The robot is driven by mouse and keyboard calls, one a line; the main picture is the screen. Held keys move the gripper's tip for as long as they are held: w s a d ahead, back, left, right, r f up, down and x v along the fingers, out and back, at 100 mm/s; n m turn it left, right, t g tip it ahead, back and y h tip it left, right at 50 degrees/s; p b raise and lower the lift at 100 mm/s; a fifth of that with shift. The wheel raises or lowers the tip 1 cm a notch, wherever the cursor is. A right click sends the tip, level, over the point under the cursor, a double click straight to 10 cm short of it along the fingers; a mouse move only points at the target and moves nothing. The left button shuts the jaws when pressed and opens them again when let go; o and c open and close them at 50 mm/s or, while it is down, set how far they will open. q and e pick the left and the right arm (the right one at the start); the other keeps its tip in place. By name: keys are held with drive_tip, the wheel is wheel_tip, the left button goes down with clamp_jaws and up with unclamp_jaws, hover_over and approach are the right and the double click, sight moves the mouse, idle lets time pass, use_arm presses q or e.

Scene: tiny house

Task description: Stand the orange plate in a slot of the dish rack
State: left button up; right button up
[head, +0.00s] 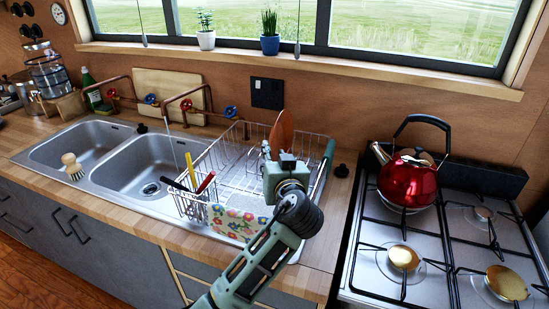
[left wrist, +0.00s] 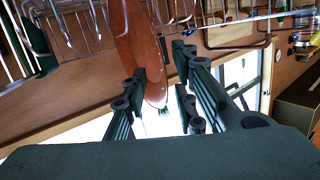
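The orange plate (head: 281,130) stands on edge, upright, in the right part of the wire dish rack (head: 222,158); its lower part is hidden behind my gripper. My left gripper (head: 274,152) is over the rack, just in front of the plate. In the left wrist view, the plate (left wrist: 138,45) shows edge-on in the gap between the spread fingers of the left gripper (left wrist: 160,85), nearer the left-hand finger. The fingers are apart and do not close on it. Whether one finger touches the plate I cannot tell. My right gripper is not in view.
A utensil basket (head: 193,205) and a flowered cloth (head: 238,222) are at the rack's front. The double sink (head: 140,160) lies left. A red kettle (head: 408,182) stands on the stove (head: 400,235) at right. The wall and window are close behind the rack.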

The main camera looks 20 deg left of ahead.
use_arm(q)
drive_tip(key=shift+f, duration=0.1)
wheel_tip(320, 180, up, 10)
idle(0.6)
idle(0.4)
